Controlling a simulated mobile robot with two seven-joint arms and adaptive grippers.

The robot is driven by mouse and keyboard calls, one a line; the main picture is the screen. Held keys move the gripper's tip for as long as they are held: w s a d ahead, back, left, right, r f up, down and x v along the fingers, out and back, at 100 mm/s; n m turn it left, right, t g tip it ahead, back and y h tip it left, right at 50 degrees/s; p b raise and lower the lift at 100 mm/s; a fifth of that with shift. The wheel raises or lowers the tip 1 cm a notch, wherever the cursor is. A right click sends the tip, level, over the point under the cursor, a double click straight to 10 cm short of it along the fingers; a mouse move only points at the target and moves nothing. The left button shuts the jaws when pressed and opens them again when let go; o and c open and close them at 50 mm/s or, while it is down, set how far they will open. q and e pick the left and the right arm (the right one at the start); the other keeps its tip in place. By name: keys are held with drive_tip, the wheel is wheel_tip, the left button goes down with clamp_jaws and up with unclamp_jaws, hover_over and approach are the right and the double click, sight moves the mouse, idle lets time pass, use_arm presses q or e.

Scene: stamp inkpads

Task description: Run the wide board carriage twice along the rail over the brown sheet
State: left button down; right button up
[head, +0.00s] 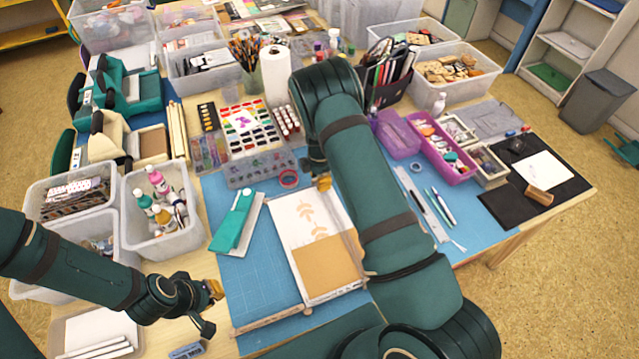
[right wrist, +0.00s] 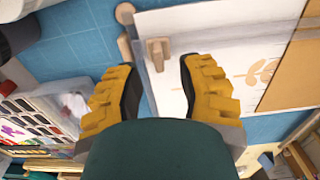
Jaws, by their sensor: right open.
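The brown sheet (head: 328,268) lies flat on the near part of a white board or sheet with orange leaf prints (head: 297,222). It also shows at the right of the right wrist view (right wrist: 290,65). My right gripper (right wrist: 158,75) is open around a small wooden knob (right wrist: 160,50) on a white surface, with a gap on both sides. A thin grey strip and wooden end piece (right wrist: 126,48) run beside the knob. I cannot tell surely which part is the carriage or rail. My left gripper (head: 210,306) is open and empty, left of the mat.
A blue mat (head: 255,280) lies underneath, with a wooden bar (head: 270,319) at its near edge. A teal stapler-like tool (head: 235,222) lies left of the white sheet. Paint trays (head: 245,130) stand behind, and a bottle bin (head: 163,210) at left. My right arm hides the middle.

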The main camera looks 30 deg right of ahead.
drive_tip(key=shift+f, duration=1.2)
drive_tip(key=shift+c, duration=0.3)
clamp_jaws()
